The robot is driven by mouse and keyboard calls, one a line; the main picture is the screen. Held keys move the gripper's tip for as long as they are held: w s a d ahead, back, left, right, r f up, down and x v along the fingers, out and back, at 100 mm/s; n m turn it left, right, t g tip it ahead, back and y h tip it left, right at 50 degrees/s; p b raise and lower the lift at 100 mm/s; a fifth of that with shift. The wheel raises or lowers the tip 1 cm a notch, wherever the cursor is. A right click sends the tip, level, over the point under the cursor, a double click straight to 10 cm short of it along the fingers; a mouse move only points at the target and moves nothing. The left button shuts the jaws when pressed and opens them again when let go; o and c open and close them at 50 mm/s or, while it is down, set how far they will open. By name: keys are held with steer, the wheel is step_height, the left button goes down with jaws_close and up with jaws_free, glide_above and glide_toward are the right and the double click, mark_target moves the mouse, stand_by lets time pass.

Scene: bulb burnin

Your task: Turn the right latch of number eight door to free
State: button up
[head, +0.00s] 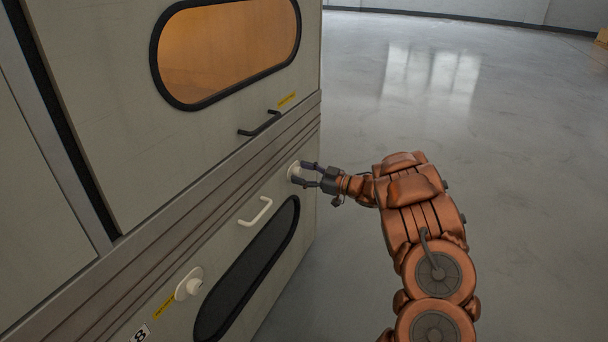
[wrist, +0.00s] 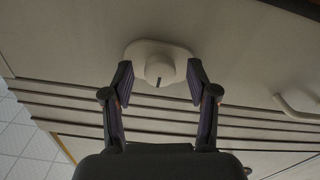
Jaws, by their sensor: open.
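The number eight door is the lower grey door (head: 222,238), with an 8 label (head: 139,334) at its bottom left. Its right latch (head: 293,170) is a pale knob on a rounded plate near the door's upper right corner. In the wrist view the latch knob (wrist: 160,68) shows a short dark mark on its rim, pointing down in the picture. My gripper (head: 300,173) is open at the latch. In the wrist view my gripper (wrist: 159,70) has one finger on each side of the knob, with a visible gap on both sides.
The left latch (head: 190,285) sits at the door's lower left. A pale handle (head: 255,212) and dark window (head: 247,270) lie between the latches. Above are ridged trim and another door with a dark handle (head: 260,123) and amber window (head: 228,50).

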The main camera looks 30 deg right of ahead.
jaws_close()
stand_by(0.4)
steer(key=shift+d, duration=0.1)
